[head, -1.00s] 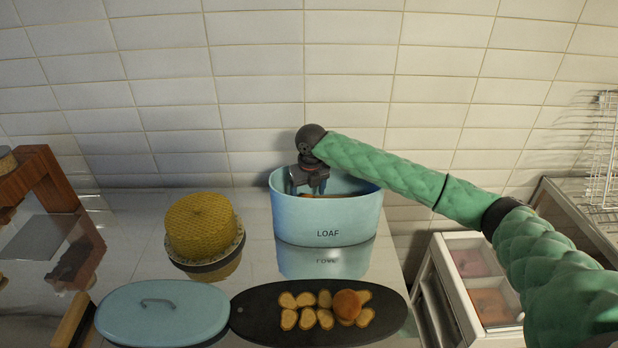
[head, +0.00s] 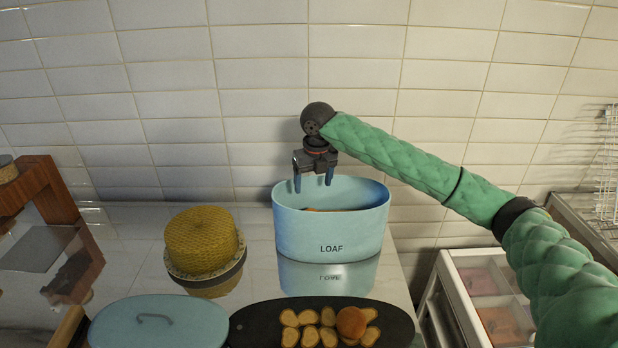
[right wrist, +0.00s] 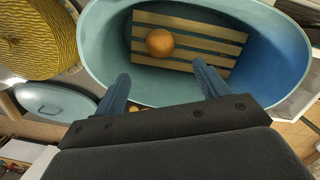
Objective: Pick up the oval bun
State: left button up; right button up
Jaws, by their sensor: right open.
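A small golden-brown bun (right wrist: 160,42) lies on wooden slats (right wrist: 190,38) at the bottom of the light blue LOAF bin (head: 330,233). In the head view only a sliver of orange shows inside the bin, mostly hidden by its front wall. My right gripper (head: 313,184) is open and empty, fingers pointing down at the bin's mouth. In the right wrist view its fingers (right wrist: 160,74) stand apart, with the bun beyond them and untouched. Another round brown bun (head: 351,322) sits on bread slices on the black board (head: 260,323). My left gripper is out of view.
A blue oval lid (head: 185,325) lies at the front left, beside the black board. A yellow woven round container (head: 201,240) stands left of the bin. A tiled wall (head: 260,120) is close behind. A compartmented case (head: 480,280) stands at the right.

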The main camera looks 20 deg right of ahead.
aim_at(350, 323)
jog(key=k+l, duration=0.75)
jog(key=k, duration=0.1)
